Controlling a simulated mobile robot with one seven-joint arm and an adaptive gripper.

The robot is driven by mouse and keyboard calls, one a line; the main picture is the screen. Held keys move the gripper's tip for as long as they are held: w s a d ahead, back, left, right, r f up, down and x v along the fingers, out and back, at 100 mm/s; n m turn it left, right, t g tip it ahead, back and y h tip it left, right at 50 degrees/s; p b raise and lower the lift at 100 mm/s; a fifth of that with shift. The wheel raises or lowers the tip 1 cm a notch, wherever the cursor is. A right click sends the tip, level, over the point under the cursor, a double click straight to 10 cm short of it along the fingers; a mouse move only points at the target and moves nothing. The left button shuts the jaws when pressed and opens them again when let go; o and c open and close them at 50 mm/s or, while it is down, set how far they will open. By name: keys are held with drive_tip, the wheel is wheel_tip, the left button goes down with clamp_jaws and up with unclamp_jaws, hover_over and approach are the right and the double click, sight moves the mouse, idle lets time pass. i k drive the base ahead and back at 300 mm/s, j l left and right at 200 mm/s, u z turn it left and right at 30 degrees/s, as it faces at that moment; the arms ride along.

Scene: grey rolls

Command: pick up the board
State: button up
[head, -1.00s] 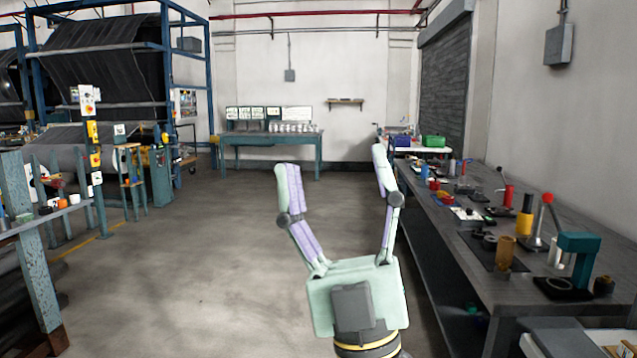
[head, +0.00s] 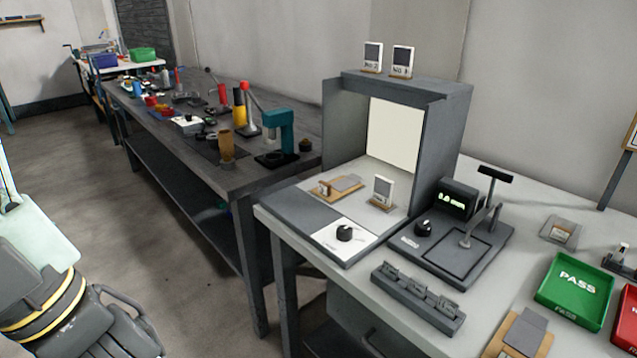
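Two small tan boards bearing grey pieces are in the head view. One board (head: 324,191) lies inside the open grey booth (head: 456,100) on the light table. Another board (head: 497,345) lies at the front edge of the picture, cut off by it. I cannot tell which one the task means. My gripper (head: 35,235) is at the far left, well apart from both boards. Only its pale green body and a sliver of one finger show; the fingertips are outside the picture.
The light table (head: 385,265) also holds a black press-like device (head: 455,240), a slotted grey block (head: 417,290), a green PASS tray (head: 575,290) and a red tray (head: 628,318). A dark bench (head: 225,175) with tools stands behind. The floor at left is clear.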

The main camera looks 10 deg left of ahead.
sight(338, 183)
drive_tip(key=i+l+u, duration=0.15)
drive_tip(key=i+u, duration=0.25)
drive_tip(key=i+l+u, duration=0.2)
drive_tip(key=u, duration=0.15)
drive_tip(key=i+l+u, duration=0.4)
drive_tip(key=k+j, duration=0.05)
